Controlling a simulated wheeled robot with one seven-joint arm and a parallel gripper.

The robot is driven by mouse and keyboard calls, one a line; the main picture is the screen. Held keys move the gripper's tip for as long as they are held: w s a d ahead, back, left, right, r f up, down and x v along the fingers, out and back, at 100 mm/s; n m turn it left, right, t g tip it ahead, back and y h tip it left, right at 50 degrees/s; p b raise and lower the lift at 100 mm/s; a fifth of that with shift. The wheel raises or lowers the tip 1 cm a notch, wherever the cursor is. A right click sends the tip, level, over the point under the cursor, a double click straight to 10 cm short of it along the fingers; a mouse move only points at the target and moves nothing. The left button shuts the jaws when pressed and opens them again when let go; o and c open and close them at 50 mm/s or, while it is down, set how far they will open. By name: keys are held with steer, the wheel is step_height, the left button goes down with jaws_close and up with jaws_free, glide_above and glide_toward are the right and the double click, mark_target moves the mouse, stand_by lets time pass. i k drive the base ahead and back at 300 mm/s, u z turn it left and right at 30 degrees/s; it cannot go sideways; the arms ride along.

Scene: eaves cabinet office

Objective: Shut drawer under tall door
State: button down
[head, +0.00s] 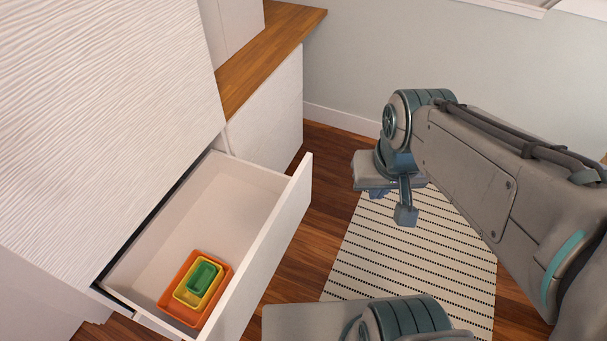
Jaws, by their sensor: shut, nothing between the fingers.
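The white drawer (268,247) under the tall white door (105,125) is pulled well out of the cabinet. Nested orange, yellow and green trays (203,278) lie inside it, near its front left corner. My gripper (405,214) is to the right of the drawer front, apart from it, above the floor and the striped rug. Its fingers point down and are shut with nothing in them. The drawer front's outer face is mostly turned away from view, and I see no handle on it.
A lower white cabinet (272,112) with a wooden top (262,50) stands behind the drawer, along the wall. A striped rug (440,262) lies on the wooden floor (318,205). Open floor lies between the drawer front and my gripper.

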mark_target(244, 215)
steer(key=k, duration=0.65)
steer(key=u, duration=0.95)
steer(key=i, duration=0.5)
steer(key=z, duration=0.05)
